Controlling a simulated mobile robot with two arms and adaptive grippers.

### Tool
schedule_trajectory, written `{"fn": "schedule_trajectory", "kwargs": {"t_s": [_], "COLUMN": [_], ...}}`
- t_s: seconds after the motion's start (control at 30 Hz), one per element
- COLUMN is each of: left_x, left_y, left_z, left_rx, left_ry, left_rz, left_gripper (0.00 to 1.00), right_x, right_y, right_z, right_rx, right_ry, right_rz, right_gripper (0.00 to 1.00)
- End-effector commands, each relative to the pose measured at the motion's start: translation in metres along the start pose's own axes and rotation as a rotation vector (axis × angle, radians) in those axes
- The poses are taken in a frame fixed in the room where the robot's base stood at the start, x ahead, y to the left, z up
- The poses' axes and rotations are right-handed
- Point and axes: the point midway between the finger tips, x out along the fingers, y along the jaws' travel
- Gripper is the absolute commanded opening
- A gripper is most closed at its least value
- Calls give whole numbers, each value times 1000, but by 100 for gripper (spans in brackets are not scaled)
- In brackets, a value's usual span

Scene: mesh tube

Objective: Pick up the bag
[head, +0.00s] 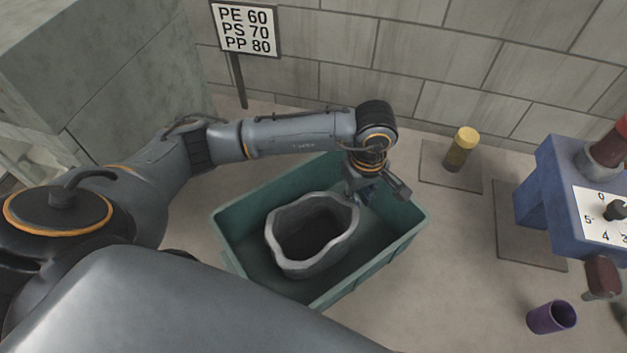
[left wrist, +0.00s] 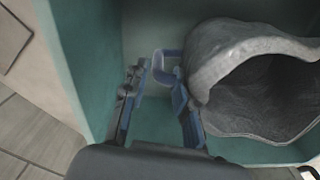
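The bag (head: 314,262) is a grey, open-mouthed sack with a wavy rim. It stands upright in a green crate (head: 238,250), its mouth facing up and dark inside. My left gripper (head: 372,196) reaches down into the crate beside the bag's right rim in the head view. In the left wrist view, the bag (left wrist: 225,55) is at the right, beside one finger. The gripper (left wrist: 159,88) is open there, with a clear gap between its fingers. I cannot tell whether that finger touches the bag. My right gripper is not in view.
A small pale blue-violet loop (left wrist: 167,54) shows beyond the fingertips, its nature unclear. Right of the crate are a yellow-capped jar (head: 461,150), a blue machine with a dial (head: 575,200) and a purple cup (head: 551,317). A sign (head: 246,30) stands by the block wall behind.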

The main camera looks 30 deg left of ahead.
Motion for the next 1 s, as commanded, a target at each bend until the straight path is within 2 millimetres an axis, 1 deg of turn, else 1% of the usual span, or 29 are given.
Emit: {"fn": "schedule_trajectory", "kwargs": {"t_s": [0.13, 0.27, 0.3, 0.4, 0.5, 0.67, 0.7, 0.73, 0.77, 0.8, 0.83, 1.0], "left_x": [11, 30, 38, 48, 53, 53, 53, 53, 53, 53, 53, 53], "left_y": [0, 2, 2, 3, 3, 3, 3, 3, 3, 3, 3, 3], "left_z": [1, 1, 0, 0, 0, 0, 0, -1, -1, -1, -1, -1], "left_rx": [-2, -2, -3, -1, 0, 0, 0, 0, 0, 0, 0, 0], "left_ry": [-2, -3, -2, -1, 0, 0, 0, 0, 0, 0, 0, 0], "left_rz": [-4, -6, -5, -2, -1, 0, 0, 0, 0, -1, 0, -1], "left_gripper": [28, 28, 28, 28, 28, 28, 24, 18, 12, 3, 0, 0], "right_x": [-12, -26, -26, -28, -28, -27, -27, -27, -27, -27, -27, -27], "right_y": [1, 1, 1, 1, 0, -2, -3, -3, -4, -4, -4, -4], "right_z": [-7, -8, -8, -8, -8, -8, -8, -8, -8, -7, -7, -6], "right_rx": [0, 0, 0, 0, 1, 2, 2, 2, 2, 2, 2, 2], "right_ry": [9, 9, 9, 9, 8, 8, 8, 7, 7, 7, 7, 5], "right_rz": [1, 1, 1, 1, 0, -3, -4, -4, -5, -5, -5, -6], "right_gripper": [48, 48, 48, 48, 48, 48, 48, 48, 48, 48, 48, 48]}}
